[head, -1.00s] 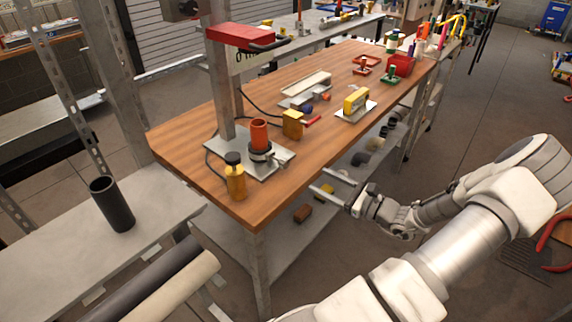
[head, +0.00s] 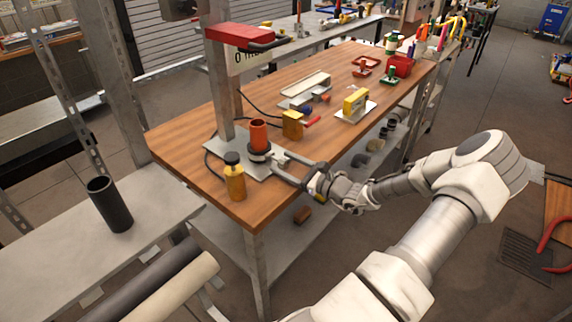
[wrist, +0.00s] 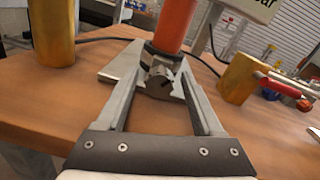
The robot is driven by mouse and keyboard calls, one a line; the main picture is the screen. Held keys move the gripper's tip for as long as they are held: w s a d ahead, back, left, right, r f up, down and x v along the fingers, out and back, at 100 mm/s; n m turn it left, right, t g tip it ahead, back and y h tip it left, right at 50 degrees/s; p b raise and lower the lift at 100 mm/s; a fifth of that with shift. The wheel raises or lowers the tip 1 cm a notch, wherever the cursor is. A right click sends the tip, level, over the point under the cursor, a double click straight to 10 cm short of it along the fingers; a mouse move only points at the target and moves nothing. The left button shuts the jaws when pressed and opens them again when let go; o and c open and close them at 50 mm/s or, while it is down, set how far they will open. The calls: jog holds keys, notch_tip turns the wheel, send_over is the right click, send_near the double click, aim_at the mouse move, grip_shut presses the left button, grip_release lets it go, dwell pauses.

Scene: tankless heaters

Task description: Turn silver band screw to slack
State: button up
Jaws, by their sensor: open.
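An orange-red upright cylinder (head: 258,134) stands on a grey metal plate (head: 226,163) near the table's front corner; it also shows in the wrist view (wrist: 174,24). A dark band circles its lower part. The silver band screw (wrist: 160,83) shows in the wrist view as a grey metal knob on the near side of the band. My gripper (head: 277,164) is open at the cylinder's right side. In the wrist view its two fingertips (wrist: 162,76) lie left and right of the screw, with the screw between them. Whether they touch it, I cannot tell.
A grey post (head: 222,85) rises behind the cylinder under a red box (head: 240,36). A yellow block (head: 292,124) stands to the right.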

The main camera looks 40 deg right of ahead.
grip_shut()
jog(key=shift+n, duration=1.5)
grip_release()
